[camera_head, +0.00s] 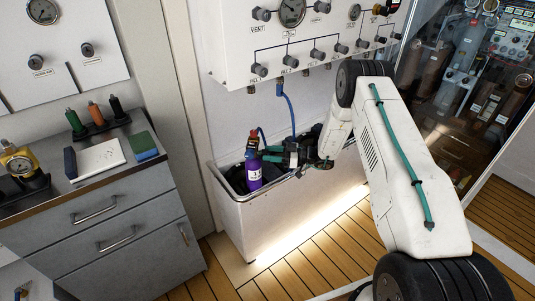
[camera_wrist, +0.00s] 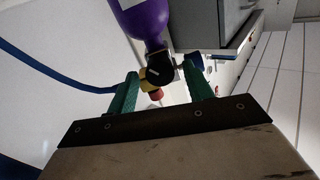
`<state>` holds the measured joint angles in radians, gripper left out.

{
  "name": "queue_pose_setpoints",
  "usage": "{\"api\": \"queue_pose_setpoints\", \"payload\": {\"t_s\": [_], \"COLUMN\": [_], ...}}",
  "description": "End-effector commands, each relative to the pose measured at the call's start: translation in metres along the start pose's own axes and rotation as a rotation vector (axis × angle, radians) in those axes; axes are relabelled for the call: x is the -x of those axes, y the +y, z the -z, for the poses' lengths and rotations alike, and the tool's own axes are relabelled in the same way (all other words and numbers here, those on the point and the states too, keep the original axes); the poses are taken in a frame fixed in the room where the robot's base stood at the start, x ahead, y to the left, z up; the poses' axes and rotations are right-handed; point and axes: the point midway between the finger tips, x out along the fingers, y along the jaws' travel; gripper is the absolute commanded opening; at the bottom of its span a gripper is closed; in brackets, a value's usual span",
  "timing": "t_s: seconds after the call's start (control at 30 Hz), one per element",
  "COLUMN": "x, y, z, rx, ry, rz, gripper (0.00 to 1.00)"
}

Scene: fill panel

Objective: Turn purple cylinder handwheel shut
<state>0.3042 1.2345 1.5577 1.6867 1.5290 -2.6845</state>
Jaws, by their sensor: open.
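The purple cylinder (camera_head: 253,173) stands upright in a white bin (camera_head: 237,217) below the wall panel, with a dark valve on top. In the wrist view the purple cylinder (camera_wrist: 147,16) enters from the top edge, its valve towards me. A round black valve part (camera_wrist: 161,71) with a white mark sits between my fingertips; I cannot tell for sure if it is the handwheel. Yellow and red fittings (camera_wrist: 154,90) are beside it. My gripper (camera_head: 264,154) is open at the valve. Its green fingers (camera_wrist: 164,75) stand apart on both sides; contact is unclear.
A blue hose (camera_head: 290,112) hangs from the panel (camera_head: 300,48) down behind my gripper. The bin rim surrounds the cylinder, with dark items inside. A grey drawer cabinet (camera_head: 105,222) stands at left. Wooden floor is clear in front.

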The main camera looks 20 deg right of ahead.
Motion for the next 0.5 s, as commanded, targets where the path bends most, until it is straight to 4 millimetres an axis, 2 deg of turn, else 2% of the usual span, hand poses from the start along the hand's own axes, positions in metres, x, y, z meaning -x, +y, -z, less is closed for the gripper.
{"api": "queue_pose_setpoints", "payload": {"t_s": [0.13,0.43,0.5], "x": [-0.0123,-0.0149,-0.0149], "y": [-0.0002,-0.0002,-0.0002], "z": [0.0001,0.0001,0.0001], "rx": [0.000,-0.001,-0.001], "ry": [0.000,0.000,0.000], "rz": [0.001,0.000,0.001], "gripper": [0.51,0.51,0.32]}}
